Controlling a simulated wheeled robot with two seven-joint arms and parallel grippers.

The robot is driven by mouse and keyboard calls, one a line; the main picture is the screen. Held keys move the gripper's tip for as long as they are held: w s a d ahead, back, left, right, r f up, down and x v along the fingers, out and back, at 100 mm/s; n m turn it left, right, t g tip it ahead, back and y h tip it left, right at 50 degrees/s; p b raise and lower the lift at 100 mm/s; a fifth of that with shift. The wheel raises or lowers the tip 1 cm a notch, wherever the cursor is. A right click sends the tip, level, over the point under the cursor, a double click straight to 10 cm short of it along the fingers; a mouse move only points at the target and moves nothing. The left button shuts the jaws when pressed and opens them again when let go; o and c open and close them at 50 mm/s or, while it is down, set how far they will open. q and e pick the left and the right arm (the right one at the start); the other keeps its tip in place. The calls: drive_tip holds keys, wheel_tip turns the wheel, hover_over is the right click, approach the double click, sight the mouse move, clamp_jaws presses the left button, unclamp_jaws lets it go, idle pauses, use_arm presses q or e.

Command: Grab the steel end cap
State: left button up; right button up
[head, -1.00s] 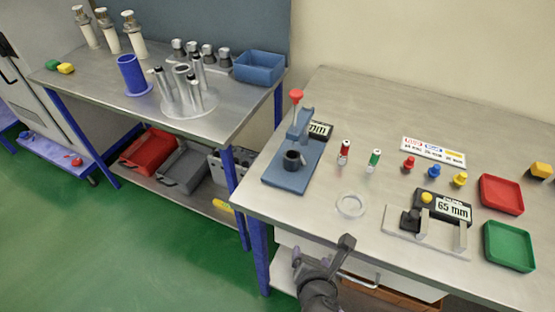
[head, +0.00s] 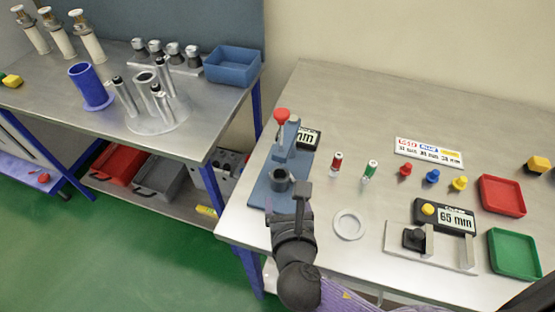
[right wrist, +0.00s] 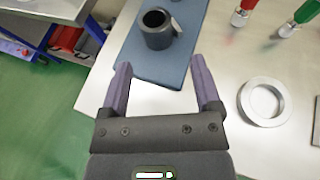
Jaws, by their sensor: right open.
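A dark grey, open-topped hollow cup (head: 280,182) stands upright on the blue press stand (head: 258,193); it also shows in the right wrist view (right wrist: 158,38). It may be the steel end cap, but I cannot tell. Several silver caps with dark parts (head: 155,49) stand in a row on the left bench. My right gripper (head: 288,203) is open and empty at the near edge of the press stand. In the right wrist view, its two fingers (right wrist: 162,66) point toward the cup, which lies beyond their tips and apart from them. My left gripper is out of view.
The press has a red-knobbed lever (head: 282,116) above the cup. A pale ring (head: 349,224) lies to its right. A gauge reading 65 mm (head: 445,217) sits further right.

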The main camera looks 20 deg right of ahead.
sight(284, 182)
drive_tip(key=b+x, duration=0.3)
drive_tip(key=x, duration=0.6)
drive_tip(key=shift+w+d+f, duration=0.1)
drive_tip(key=shift+w+f, duration=0.05)
drive_tip(key=shift+w, duration=0.2)
clamp_jaws()
